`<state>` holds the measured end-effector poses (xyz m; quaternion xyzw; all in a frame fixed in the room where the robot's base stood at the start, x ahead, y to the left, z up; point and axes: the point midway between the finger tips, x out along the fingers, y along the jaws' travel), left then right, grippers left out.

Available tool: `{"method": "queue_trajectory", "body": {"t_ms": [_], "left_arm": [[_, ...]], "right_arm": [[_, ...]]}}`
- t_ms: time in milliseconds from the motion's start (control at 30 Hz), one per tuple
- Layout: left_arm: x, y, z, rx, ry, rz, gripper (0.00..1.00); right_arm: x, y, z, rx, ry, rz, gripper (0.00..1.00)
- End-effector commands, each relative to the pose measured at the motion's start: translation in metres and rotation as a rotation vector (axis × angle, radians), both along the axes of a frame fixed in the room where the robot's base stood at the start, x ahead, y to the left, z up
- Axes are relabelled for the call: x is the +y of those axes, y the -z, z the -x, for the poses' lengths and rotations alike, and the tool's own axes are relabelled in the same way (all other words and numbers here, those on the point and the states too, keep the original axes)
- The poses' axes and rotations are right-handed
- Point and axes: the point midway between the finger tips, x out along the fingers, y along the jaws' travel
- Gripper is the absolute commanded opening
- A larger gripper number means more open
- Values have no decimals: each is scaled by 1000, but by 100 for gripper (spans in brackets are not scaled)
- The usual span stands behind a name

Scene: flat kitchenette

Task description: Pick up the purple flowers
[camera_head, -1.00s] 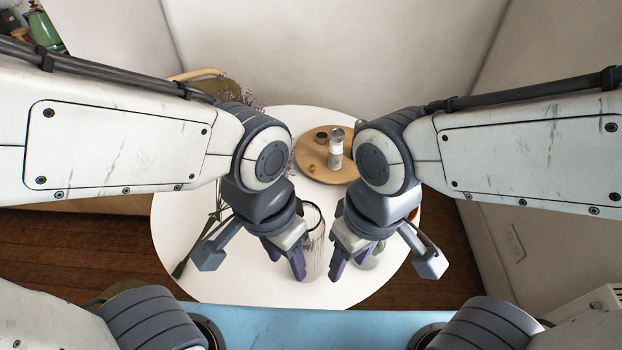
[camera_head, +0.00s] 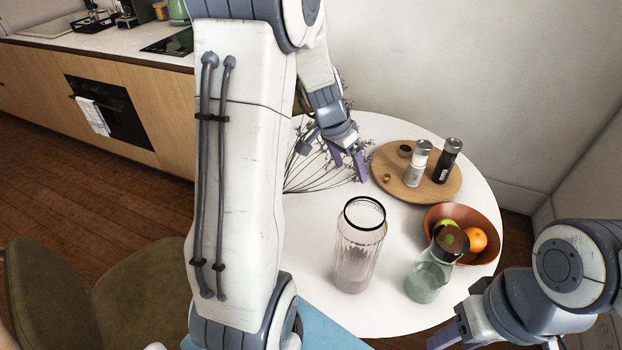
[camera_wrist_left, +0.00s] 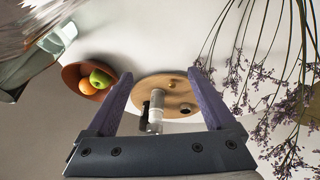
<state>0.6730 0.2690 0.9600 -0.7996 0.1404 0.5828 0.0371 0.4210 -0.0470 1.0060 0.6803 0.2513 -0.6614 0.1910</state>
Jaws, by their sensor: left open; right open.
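The purple flowers (camera_head: 313,170) lie on the white round table, their thin dark stems fanning to the lower left and partly hidden behind my left arm. Their small purple blossoms (camera_wrist_left: 288,105) show at the right in the left wrist view, beside the fingers. My left gripper (camera_head: 350,168) is open over the blossom end of the flowers, with nothing between its fingers; in the wrist view its fingers (camera_wrist_left: 160,100) stand apart. My right gripper (camera_head: 447,338) is at the bottom right, open, away from the flowers, and partly cut off by the frame.
On the table (camera_head: 400,315) stand a ribbed glass vase (camera_head: 357,250), a greenish carafe (camera_head: 427,280), a terracotta fruit bowl (camera_head: 487,213) and a round wooden board (camera_head: 393,183) with two grinders. A green chair (camera_head: 130,290) is at lower left. A kitchen counter (camera_head: 150,75) stands behind.

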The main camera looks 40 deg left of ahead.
Motion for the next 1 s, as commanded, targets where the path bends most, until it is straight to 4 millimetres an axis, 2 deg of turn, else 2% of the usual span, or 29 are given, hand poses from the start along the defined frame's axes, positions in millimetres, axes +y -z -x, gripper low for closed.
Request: {"method": "queue_trajectory", "body": {"t_ms": [33, 100, 200, 300, 400, 600, 867, 1000], "left_arm": [[40, 24, -4, -17, -53, -9, 88], [82, 40, -6, -42, -92, -28, 88], [126, 57, -3, -66, -132, -51, 88], [150, 66, 0, -78, -151, -68, 88], [157, 78, -1, -80, -156, -72, 88], [156, 105, -13, -81, -155, -73, 88], [156, 123, -22, -81, -154, -75, 88], [157, 142, -32, -80, -155, -74, 88]], "right_arm": [[0, 14, 0, 0, 0, 0, 50], [0, 21, 0, 0, 0, 0, 50], [0, 27, 0, 0, 0, 0, 50], [0, 29, 0, -1, 0, -1, 50], [0, 30, 0, -1, 0, -1, 50], [0, 30, 0, -1, 0, -1, 50], [0, 27, 0, -1, 0, -1, 50], [0, 22, 0, -1, 0, -1, 50]]}}
